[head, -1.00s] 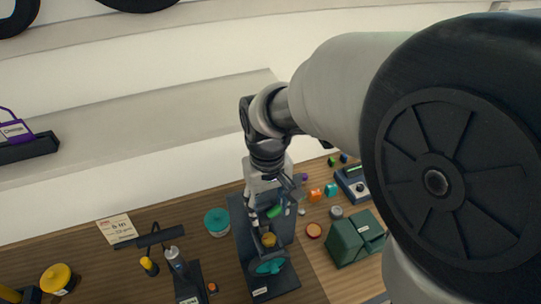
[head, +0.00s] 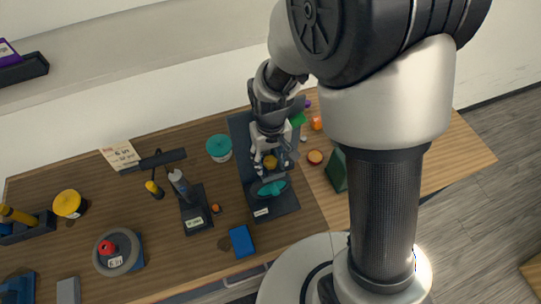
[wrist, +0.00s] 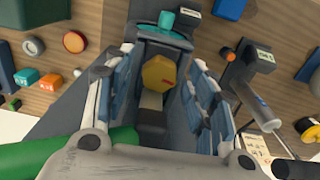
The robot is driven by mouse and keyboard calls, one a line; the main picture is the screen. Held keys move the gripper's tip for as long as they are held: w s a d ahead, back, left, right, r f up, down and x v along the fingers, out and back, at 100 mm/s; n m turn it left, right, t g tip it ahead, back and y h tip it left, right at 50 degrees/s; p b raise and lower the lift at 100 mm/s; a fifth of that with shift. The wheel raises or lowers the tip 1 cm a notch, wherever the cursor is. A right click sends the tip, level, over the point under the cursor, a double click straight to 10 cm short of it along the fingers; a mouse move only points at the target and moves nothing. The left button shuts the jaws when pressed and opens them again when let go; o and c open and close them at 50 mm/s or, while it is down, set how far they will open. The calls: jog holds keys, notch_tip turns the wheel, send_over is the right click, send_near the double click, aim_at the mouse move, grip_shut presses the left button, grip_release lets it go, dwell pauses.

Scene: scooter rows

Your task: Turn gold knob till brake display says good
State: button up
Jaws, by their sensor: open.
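The gold knob (head: 270,162) sits on a dark upright fixture (head: 240,128) in the middle of the bench. In the wrist view the gold knob (wrist: 158,73) has a faceted face and a small red mark at its right edge. My gripper (head: 268,160) is open just above it. In the wrist view my fingers (wrist: 158,78) stand on either side of the knob, with gaps visible. A teal part (head: 272,187) lies on the fixture's front. A small label or display (head: 261,212) is at its front edge; its text is unreadable, and I cannot tell whether it is the brake display.
Left of the fixture are a teal-lidded tub (head: 218,147) and a stand with a silver cylinder (head: 180,184). A blue block (head: 241,241) lies in front. A dark green box (head: 337,170) stands at right.

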jog(key=shift+c, duration=0.3)
jog(key=c, duration=1)
jog(key=shift+m, duration=0.8)
jog(key=o, duration=1.1)
jog(key=shift+c, duration=0.2)
jog(key=shift+r, duration=0.1)
